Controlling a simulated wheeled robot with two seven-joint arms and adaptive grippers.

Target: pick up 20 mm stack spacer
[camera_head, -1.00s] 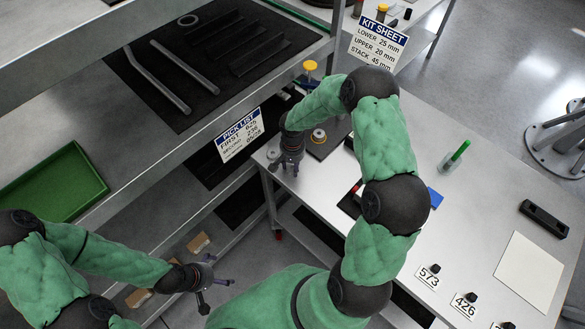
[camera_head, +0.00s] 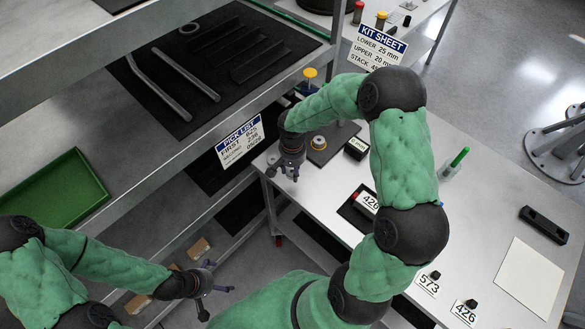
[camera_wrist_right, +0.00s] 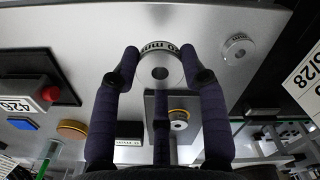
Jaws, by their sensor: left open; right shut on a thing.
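My right gripper (camera_head: 289,172) is over the near left corner of the white table. In the right wrist view its fingers are closed around a silver round spacer (camera_wrist_right: 172,64) with a centre hole. A label on its rim ends in "0 mm"; the first digit is not clear. In the head view this spacer is hidden by the gripper, and I cannot tell whether it is clear of the table. My left gripper (camera_head: 207,289) is open and empty, low at the left beside the shelving.
A dark plate (camera_head: 345,133) bears a silver part with a yellow ring (camera_head: 318,142). A small silver disc (camera_wrist_right: 237,48) is near the held spacer. The shelf edge with the pick list (camera_head: 239,141) is close left.

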